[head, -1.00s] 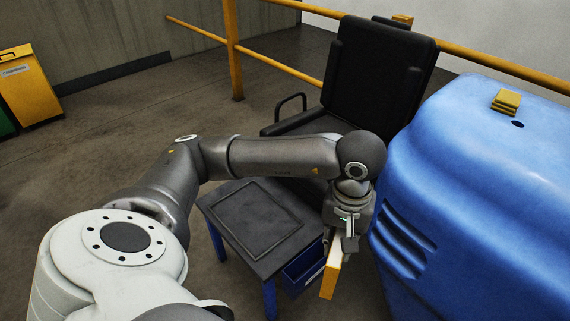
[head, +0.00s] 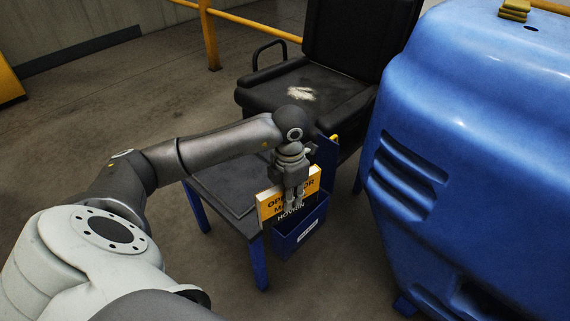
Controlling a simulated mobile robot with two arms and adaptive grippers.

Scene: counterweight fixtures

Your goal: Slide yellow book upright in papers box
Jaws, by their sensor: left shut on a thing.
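The yellow book (head: 270,209) has a yellow upper cover with dark lettering and a dark lower band with white lettering. My left gripper (head: 293,199) is shut on its upper part and holds it upright. The papers box (head: 289,247) is a blue open-topped box with a white label, at the side of the small table. The book is at the box's opening, its left part reaching past the box's left side. Whether its lower edge is inside the box or behind the front wall, I cannot tell. My right gripper is not in view.
A small table (head: 222,190) with a dark top and blue legs stands left of the box. A black seat (head: 305,88) is behind it. A large blue machine housing (head: 470,120) stands close on the right. Yellow railings (head: 213,45) run at the back.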

